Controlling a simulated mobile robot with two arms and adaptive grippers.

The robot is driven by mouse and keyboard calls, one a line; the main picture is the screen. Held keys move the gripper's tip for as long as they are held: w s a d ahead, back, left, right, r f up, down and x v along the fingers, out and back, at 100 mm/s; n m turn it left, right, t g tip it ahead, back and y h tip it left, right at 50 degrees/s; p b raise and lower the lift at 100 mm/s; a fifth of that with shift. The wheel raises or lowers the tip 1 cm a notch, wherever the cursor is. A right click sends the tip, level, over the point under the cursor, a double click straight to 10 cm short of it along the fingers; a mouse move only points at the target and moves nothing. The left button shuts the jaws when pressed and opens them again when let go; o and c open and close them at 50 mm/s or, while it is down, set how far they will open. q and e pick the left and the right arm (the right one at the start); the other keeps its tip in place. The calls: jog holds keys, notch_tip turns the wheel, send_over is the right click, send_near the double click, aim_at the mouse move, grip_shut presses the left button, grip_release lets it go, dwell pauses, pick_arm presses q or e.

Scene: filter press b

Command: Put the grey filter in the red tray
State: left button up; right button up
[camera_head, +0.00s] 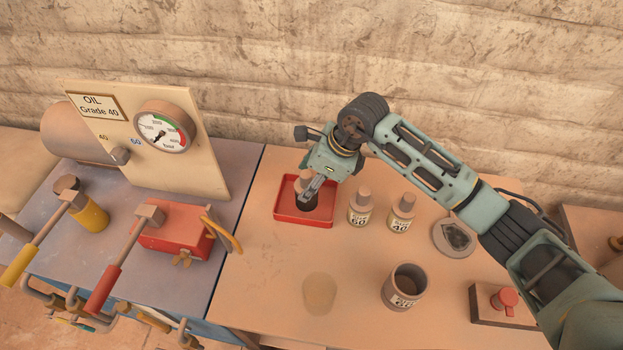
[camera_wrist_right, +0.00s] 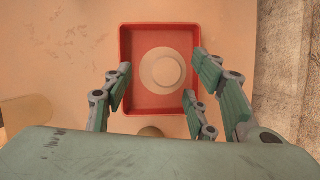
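The red tray (camera_head: 292,217) lies on the table; its rim also shows in the right wrist view (camera_wrist_right: 125,62). A round, stepped piece with a narrower top stands inside it (camera_wrist_right: 164,72), pale from above; in the head view its side looks dark. It appears to be the grey filter, though the gripper partly covers it there. My right gripper (camera_head: 312,190) is over the tray. In the wrist view its fingers (camera_wrist_right: 160,88) are spread wide, with the piece visible between and beyond them and no contact seen. My left gripper is out of view.
Two labelled, capped bottles (camera_head: 360,207) (camera_head: 401,212) stand close right of the tray. A grey dish (camera_head: 438,237) with dark contents, an open labelled cup (camera_head: 390,292) and a red-knobbed block (camera_head: 485,312) are farther right. A gauge panel (camera_head: 205,155) and red-handled clamp (camera_head: 103,290) stand left.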

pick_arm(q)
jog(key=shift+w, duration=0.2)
pick_arm(e)
jog(key=shift+r, duration=0.1)
jog(key=shift+d+r, duration=0.1)
jog(key=shift+r, duration=0.05)
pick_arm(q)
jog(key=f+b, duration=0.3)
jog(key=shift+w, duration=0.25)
pick_arm(e)
jog(key=v, duration=1.1)
jog(key=shift+r, duration=0.35)
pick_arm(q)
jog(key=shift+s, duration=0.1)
pick_arm(e)
jog(key=shift+s+d+f, duration=0.1)
jog(key=shift+s, duration=0.05)
